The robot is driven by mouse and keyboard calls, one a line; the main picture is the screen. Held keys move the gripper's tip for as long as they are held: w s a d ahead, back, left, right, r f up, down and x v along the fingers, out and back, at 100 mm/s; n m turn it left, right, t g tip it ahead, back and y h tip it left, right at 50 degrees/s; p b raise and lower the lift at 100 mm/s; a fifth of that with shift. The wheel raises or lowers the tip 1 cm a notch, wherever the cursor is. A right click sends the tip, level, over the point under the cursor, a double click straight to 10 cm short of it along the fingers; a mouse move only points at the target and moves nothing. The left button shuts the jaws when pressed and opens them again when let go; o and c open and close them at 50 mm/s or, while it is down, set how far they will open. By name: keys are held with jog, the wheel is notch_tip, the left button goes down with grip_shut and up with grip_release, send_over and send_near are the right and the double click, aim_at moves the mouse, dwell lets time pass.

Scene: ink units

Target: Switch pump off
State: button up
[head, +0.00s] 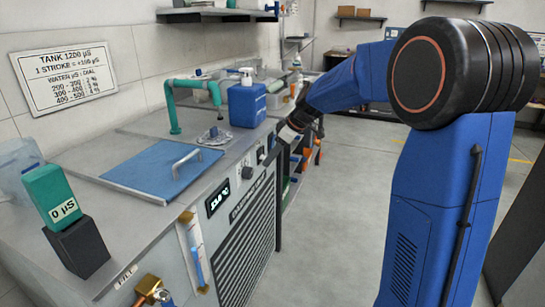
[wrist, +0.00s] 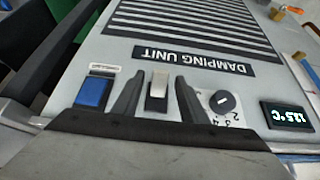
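The front panel of the damping unit (wrist: 235,35) fills the wrist view, with its name upside down. A white rocker switch (wrist: 157,92) sits between the two dark fingers of my gripper (wrist: 157,104), with a gap on each side. A blue rocker switch (wrist: 92,92) is left of the fingers, under a small label too small to read. I cannot tell which switch is the pump's. In the head view my gripper (head: 272,150) is at the panel's upper far end, partly hiding the switches. It is open and holds nothing.
A dial (wrist: 222,102) and a temperature display (wrist: 287,115) lie right of the fingers. On the unit's top are a blue lid (head: 160,168), a blue bottle (head: 247,105), a green tap (head: 173,105) and a green meter (head: 52,192). The floor (head: 345,200) beside it is clear.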

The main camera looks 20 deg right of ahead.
jog(key=shift+r, duration=0.1)
jog(key=v, duration=1.7)
jog(key=shift+d, duration=0.15)
jog(key=shift+s, duration=0.25)
jog(key=s+a+f+m+h, duration=0.1)
jog(key=s+f+m, duration=0.2)
jog(key=s, duration=0.7)
jog(key=s+a+f+m+h, duration=0.1)
jog(key=s+f+m, duration=0.1)
jog(key=s, duration=0.8)
jog(key=s+f+m+h, duration=0.1)
jog(key=s+f+m, duration=0.2)
jog(key=s+f, duration=0.3)
jog(key=s+d+f+m+t+h, duration=0.1)
jog(key=s+f+m+h, duration=0.1)
jog(key=s+f, duration=0.4)
jog(key=shift+s+d+f+m, duration=0.2)
jog(key=shift+s+m, duration=0.2)
jog(key=shift+s, duration=2.4)
jog(key=shift+r, duration=0.1)
